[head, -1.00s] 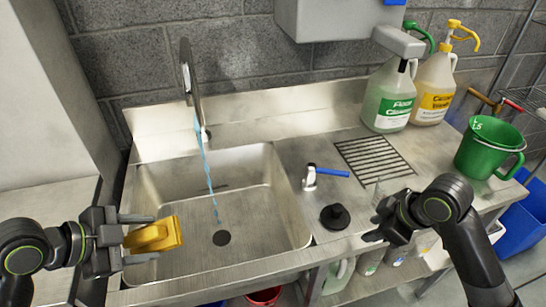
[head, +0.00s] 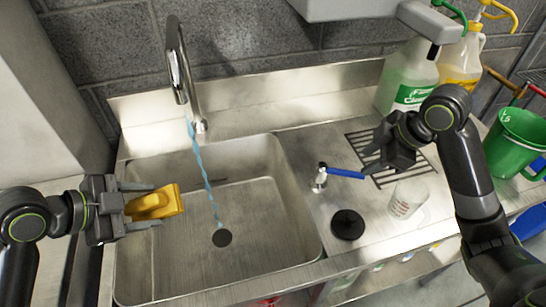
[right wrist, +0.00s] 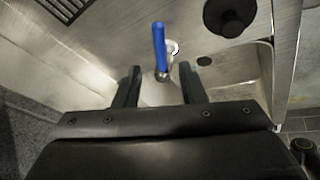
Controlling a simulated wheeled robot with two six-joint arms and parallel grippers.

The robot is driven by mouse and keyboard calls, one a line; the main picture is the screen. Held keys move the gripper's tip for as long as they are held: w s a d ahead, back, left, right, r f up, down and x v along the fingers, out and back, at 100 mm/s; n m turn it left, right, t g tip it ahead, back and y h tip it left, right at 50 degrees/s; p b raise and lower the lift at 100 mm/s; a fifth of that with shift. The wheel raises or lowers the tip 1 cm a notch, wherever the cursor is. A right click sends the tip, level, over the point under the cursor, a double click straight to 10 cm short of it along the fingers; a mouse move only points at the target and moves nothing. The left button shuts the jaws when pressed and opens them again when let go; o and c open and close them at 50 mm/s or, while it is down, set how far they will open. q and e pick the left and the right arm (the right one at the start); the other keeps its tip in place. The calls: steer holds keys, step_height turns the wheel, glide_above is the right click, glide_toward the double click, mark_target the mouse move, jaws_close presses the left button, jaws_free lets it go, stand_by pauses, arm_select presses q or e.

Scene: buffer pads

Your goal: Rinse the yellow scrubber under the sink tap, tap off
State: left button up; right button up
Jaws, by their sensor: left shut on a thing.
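The yellow scrubber (head: 154,203) is held by my left gripper (head: 150,206), which is shut on it over the left side of the sink basin (head: 262,235). The scrubber is left of the water and apart from it. The tap (head: 180,75) runs a thin blue stream (head: 207,180) down to the drain (head: 222,238). The tap's blue lever (head: 346,173) sits on a metal valve on the counter right of the basin. My right gripper (head: 371,164) is open by the lever's end. In the right wrist view the lever (right wrist: 159,45) shows ahead, between the spread fingers (right wrist: 160,85).
A black stopper (head: 347,224) and a clear cup (head: 407,199) stand on the counter near the right arm. Behind are a drain grate (head: 360,140), a green-labelled jug (head: 408,78) and a yellow-topped jug (head: 462,65). A green bucket (head: 515,143) is at the right.

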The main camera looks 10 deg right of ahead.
mark_target(350, 172)
steer(key=x, duration=0.7)
jaws_close()
